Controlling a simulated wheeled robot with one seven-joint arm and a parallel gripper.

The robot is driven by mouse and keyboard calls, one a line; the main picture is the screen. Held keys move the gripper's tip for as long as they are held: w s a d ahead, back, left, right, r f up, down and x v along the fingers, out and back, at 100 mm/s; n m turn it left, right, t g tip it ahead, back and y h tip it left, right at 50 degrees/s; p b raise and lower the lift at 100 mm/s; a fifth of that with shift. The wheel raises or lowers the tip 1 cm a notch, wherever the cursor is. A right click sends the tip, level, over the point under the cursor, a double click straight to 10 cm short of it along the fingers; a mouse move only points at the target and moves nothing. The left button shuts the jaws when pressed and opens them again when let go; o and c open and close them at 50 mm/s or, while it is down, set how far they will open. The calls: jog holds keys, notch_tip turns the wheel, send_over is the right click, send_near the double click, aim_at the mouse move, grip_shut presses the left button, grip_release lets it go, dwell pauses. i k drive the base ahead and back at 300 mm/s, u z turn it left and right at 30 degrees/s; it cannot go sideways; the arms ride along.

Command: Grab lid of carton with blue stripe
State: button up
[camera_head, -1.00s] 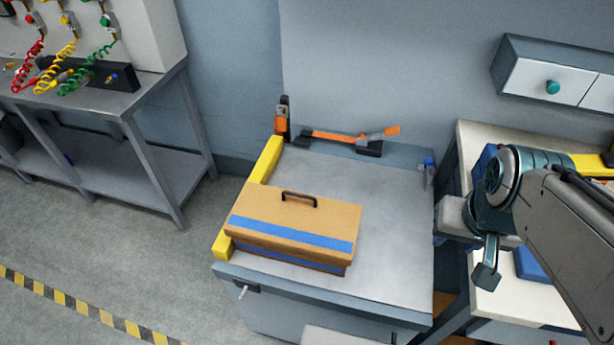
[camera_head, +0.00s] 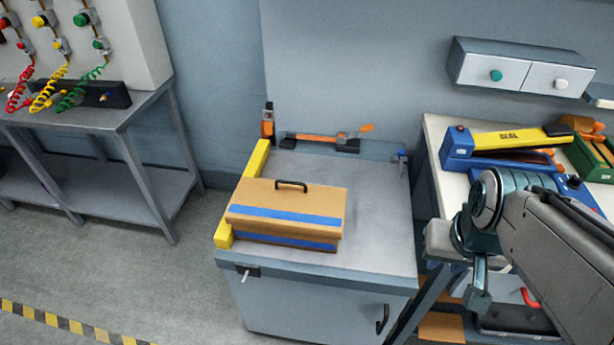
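The carton (camera_head: 290,241) with a blue stripe sits on the grey cabinet top, near its front left. Its tan lid (camera_head: 315,201) is on, with a blue stripe across it and a dark handle (camera_head: 291,185) on top. My gripper (camera_head: 476,292) is at the right, in front of the cream table and well apart from the carton. One finger-like part points down; the rest is hidden behind the wrist, so its opening cannot be made out.
A yellow bar (camera_head: 256,166) runs along the left edge of the grey cabinet top (camera_head: 375,215). An orange-handled tool (camera_head: 318,138) lies at its back. A blue and yellow sealer (camera_head: 500,145) stands on the cream table at right. The cabinet top right of the carton is clear.

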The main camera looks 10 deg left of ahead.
aim_at(297, 209)
jog(key=z, duration=3.05)
jog(key=k, duration=2.3)
jog(key=u, duration=2)
jog(key=i, duration=0.5)
